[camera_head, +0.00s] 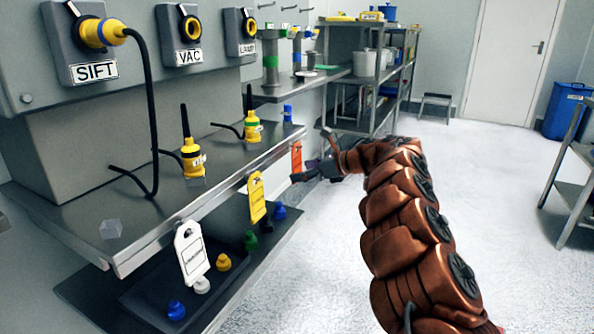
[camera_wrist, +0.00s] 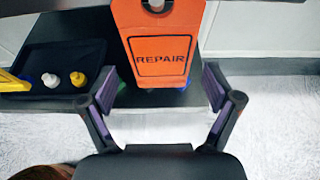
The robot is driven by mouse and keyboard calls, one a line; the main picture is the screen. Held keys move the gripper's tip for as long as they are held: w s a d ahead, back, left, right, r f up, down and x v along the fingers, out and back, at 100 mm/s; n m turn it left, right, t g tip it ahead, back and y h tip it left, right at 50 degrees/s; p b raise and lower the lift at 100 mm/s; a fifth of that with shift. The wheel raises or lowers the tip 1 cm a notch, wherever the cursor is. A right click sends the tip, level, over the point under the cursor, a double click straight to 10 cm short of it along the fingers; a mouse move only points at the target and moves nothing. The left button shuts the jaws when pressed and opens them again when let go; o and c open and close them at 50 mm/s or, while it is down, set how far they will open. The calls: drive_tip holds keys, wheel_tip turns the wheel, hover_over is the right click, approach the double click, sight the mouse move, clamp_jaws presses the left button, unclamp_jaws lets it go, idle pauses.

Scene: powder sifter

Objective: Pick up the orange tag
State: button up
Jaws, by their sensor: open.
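The orange tag (camera_wrist: 161,45), marked REPAIR, hangs from the front edge of the steel bench (camera_head: 150,213). In the head view it shows as a narrow orange strip (camera_head: 296,157) near the bench's far end. My gripper (camera_wrist: 166,88) is open and empty. Its two fingers stand apart to the left and right of the tag's lower end, on the near side of it. In the head view my gripper (camera_head: 310,163) is at the bench's front edge beside the tag, partly hidden by my arm.
A yellow tag (camera_head: 257,199) and a white tag (camera_head: 191,252) hang along the same edge. A low dark tray holds several coloured knobs, including a blue one (camera_head: 176,310). Corded plugs stand on the bench, one yellow (camera_head: 192,160).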

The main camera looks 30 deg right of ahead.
drive_tip(key=shift+x, duration=1.1)
drive_tip(key=shift+d, duration=0.1)
drive_tip(key=shift+c, duration=0.2)
drive_tip(key=c, duration=1)
